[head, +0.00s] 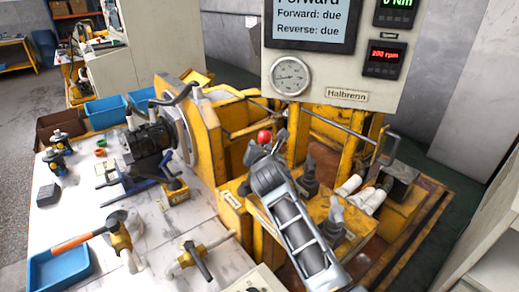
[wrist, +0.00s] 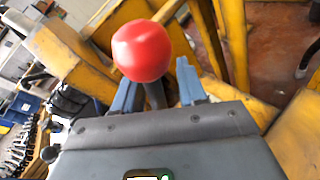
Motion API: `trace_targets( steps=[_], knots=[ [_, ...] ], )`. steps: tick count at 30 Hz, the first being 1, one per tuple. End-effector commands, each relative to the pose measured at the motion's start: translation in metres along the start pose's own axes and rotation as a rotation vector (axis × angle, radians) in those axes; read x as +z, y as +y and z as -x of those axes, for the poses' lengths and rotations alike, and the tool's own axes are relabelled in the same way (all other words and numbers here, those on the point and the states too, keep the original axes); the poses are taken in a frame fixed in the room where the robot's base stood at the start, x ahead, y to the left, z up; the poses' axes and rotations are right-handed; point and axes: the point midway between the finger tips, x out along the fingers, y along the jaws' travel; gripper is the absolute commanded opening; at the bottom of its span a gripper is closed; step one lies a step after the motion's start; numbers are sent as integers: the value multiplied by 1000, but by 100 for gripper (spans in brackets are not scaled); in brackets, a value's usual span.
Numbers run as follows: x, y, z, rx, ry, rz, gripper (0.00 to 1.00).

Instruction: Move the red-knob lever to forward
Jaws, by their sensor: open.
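The red knob (head: 264,136) tops a dark lever on the yellow test stand (head: 229,205). In the wrist view the knob (wrist: 142,51) is large and close, with its dark shaft running down behind the gripper body. My gripper (wrist: 157,88) has its two blue-grey fingers apart, one on each side of the lever shaft just below the knob. A gap shows between the shaft and the right finger; contact on the left cannot be told. In the head view my arm hides the lever's lower part and most of my gripper.
A panel (head: 335,60) with a gauge (head: 290,76) and a screen reading "Forward: due, Reverse: due" stands behind the knob. Yellow frame posts surround the lever.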

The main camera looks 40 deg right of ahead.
Motion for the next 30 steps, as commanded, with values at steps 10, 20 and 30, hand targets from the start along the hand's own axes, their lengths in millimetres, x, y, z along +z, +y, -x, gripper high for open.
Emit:
trace_targets(
  steps=[10, 20, 30],
  knots=[
    [0, 1, 24, 3, -1, 1, 41],
    [-1, 0, 71, 1, 0, 0, 41],
    [0, 0, 78, 0, 0, 0, 41]
  ],
)
